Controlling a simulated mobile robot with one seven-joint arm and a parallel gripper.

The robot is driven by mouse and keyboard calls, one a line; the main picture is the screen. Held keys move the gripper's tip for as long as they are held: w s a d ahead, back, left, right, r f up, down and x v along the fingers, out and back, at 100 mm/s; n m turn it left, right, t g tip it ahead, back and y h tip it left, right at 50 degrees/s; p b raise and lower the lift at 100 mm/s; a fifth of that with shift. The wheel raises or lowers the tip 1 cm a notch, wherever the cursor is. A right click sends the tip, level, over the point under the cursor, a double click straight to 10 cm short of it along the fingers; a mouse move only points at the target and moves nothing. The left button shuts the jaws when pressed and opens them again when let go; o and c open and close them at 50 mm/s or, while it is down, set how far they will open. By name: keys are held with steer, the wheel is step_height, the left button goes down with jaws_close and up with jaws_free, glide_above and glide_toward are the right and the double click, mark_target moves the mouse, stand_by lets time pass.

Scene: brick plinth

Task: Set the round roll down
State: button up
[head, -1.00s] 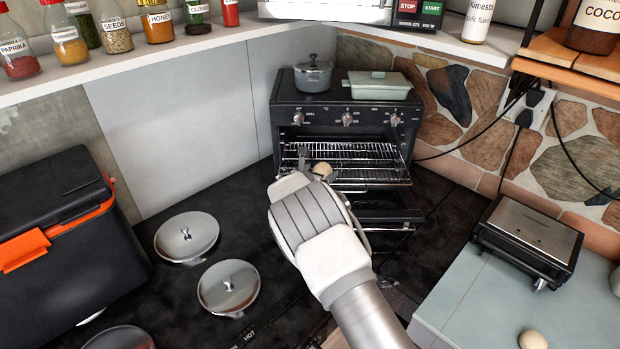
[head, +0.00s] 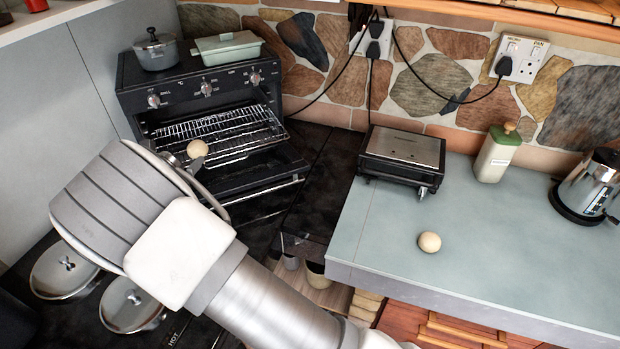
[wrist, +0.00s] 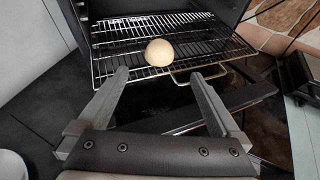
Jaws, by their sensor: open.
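A pale round roll (wrist: 159,52) sits on the front part of the pulled-out wire rack (wrist: 125,48) of the oven. In the head view my wrist hides most of the gripper, with only a fingertip showing. A second round roll (head: 429,242) lies on the grey-green counter.
The black oven (head: 205,85) has its door (head: 255,185) down, with a pot (head: 155,50) and a green dish (head: 227,48) on top. A sandwich press (head: 402,155), green-topped bottle (head: 496,153) and kettle (head: 590,188) stand on the counter (head: 370,230), which has free room around its roll.

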steer(key=d+r+m+g+h, duration=0.2)
steer(key=d+r+m, duration=0.45)
steer(key=d, duration=0.55)
steer(key=d+r+m+g+h, duration=0.2)
steer(key=d+r+m, duration=0.4)
steer(key=d, duration=0.6)
steer(key=s+d+r+m+g, duration=0.35)
steer(key=s+d+m, duration=0.6)
steer(key=d, duration=0.45)
steer(key=s+d+r+m+y, duration=0.1)
steer(key=s+d+m+y, duration=0.1)
steer(key=s+m, duration=0.5)
steer(key=s+d+r+m+y, duration=0.1)
steer(key=s+m, duration=0.6)
steer(key=s, duration=0.9)
steer(key=shift+s+d+y, duration=0.3)
steer(key=shift+d+y, duration=0.2)
steer(key=shift+d, duration=0.65)
steer(key=shift+g, duration=0.25)
steer(key=shift+f+b, duration=0.75)
steer(key=shift+b, duration=0.1)
